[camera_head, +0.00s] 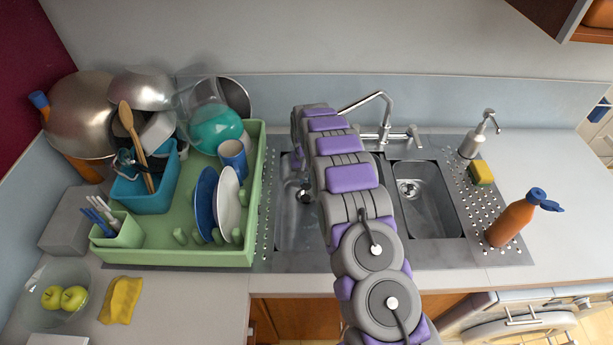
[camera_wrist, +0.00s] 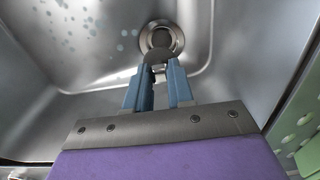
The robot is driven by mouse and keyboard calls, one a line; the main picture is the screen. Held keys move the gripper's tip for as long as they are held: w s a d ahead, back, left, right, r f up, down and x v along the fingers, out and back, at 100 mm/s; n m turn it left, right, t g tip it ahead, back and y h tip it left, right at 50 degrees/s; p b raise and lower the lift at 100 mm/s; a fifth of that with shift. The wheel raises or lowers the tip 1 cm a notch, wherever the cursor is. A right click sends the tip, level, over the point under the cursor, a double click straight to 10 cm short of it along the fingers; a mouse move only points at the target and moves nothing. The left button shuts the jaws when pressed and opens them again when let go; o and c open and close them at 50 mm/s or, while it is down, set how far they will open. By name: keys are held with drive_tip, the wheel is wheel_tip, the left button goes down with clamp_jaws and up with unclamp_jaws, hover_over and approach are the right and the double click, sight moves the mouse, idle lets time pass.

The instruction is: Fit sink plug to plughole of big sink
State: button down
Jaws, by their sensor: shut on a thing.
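The big sink (camera_head: 286,238) is the left steel basin in the head view, partly hidden behind my arm. Its wall and floor fill the wrist view (camera_wrist: 75,65). The round plughole (camera_wrist: 176,38) has a bright metal rim and a dark centre, at the top middle of the wrist view. My gripper (camera_wrist: 161,66) has blue fingers and is shut on the dark grey sink plug (camera_wrist: 156,57). The plug overlaps the near edge of the plughole in this view; I cannot tell whether it touches the rim. My arm hides the gripper in the head view.
A tap (camera_head: 385,115) stands behind the sinks, close to my arm. The small sink (camera_head: 428,212) is to the right. A green dish rack (camera_head: 180,255) full of dishes stands left. A soap dispenser (camera_head: 474,142), yellow sponge (camera_head: 481,172) and orange bottle (camera_head: 510,222) stand right.

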drive_tip(key=shift+a, duration=0.35)
drive_tip(key=shift+d+f, duration=0.15)
drive_tip(key=shift+f, duration=0.95)
drive_tip(key=shift+d+f, duration=0.15)
drive_tip(key=shift+f, duration=0.95)
drive_tip(key=shift+a, duration=0.1)
drive_tip(key=shift+a, duration=0.15)
